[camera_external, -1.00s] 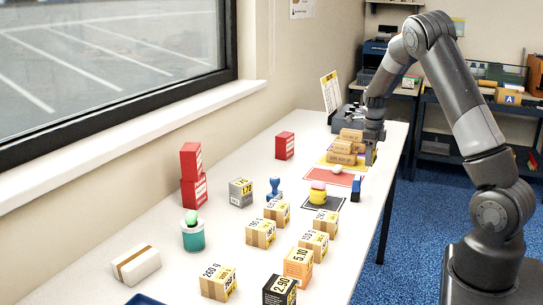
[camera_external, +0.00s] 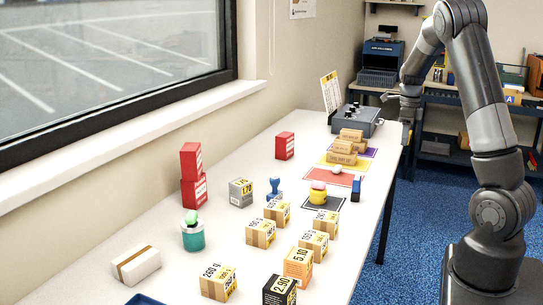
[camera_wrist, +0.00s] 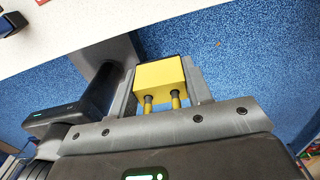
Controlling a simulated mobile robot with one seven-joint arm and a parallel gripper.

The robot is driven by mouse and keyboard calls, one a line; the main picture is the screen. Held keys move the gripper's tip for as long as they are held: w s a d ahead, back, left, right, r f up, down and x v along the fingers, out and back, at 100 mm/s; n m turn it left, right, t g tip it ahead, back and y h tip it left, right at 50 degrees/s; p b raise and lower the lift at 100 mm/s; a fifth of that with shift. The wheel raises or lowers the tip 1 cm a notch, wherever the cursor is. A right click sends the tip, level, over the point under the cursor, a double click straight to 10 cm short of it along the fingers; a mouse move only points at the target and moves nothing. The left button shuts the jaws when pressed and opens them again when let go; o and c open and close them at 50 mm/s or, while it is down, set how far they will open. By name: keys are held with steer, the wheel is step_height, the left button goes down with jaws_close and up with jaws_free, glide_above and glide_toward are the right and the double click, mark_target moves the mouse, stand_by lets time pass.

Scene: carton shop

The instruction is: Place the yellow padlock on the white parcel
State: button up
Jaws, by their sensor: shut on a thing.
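My gripper (camera_wrist: 158,72) is shut on the yellow padlock (camera_wrist: 160,83), which sits between the two fingers in the wrist view, its two shackle legs toward the palm. Blue carpet shows beyond it. In the external view my gripper (camera_external: 407,128) is at the far right edge of the table; the padlock is too small to make out clearly there. The white parcel (camera_external: 125,271), with a brown tape band, lies on the table at the near left, far from my gripper. Its top looks bare.
Several small cartons (camera_external: 260,233) stand across the near and middle table (camera_external: 225,240). A teal cup (camera_external: 193,238) with a green ball and stacked red boxes (camera_external: 194,191) stand near the parcel. Brown packets (camera_external: 342,158) are piled at the far end, beside a grey device (camera_external: 358,122).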

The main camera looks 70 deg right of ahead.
steer(key=w+a+r+n, duration=0.1)
steer(key=w+a+n, duration=0.4)
steer(key=w, duration=0.5)
steer(key=w+a+n, duration=0.4)
steer(key=w+n, duration=0.2)
steer(key=w, duration=0.5)
steer(key=w+a+r+n, duration=0.1)
steer(key=w+a+n, duration=0.8)
steer(key=w+a, duration=0.7)
steer(key=n+t, duration=0.1)
steer(key=n, duration=1.5)
glide_above(145, 250)
step_height(145, 250, down, 4)
steer(key=shift+s+d+f, duration=0.15)
steer(key=shift+f, duration=2.05)
steer(key=shift+f, duration=0.15)
